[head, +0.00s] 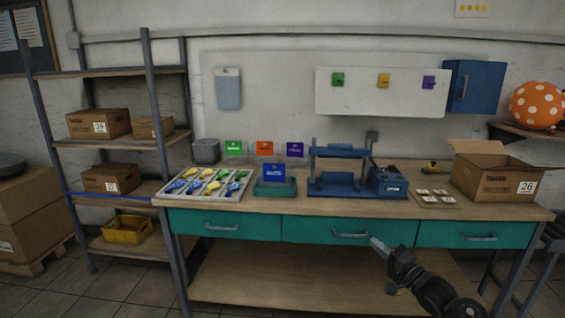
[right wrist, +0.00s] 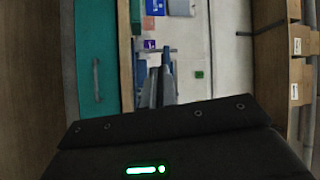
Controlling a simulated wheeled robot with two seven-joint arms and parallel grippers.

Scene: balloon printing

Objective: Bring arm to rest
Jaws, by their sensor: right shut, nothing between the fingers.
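My right gripper (head: 376,243) is shut and empty. My left gripper is not in view.
On the bench are a tray (head: 160,200) of colored balloons, a blue press (head: 337,180) and an open cardboard box (head: 497,185) at the right. A metal shelf (head: 112,145) with boxes stands at the left. The floor (head: 85,285) before the shelf looks clear.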

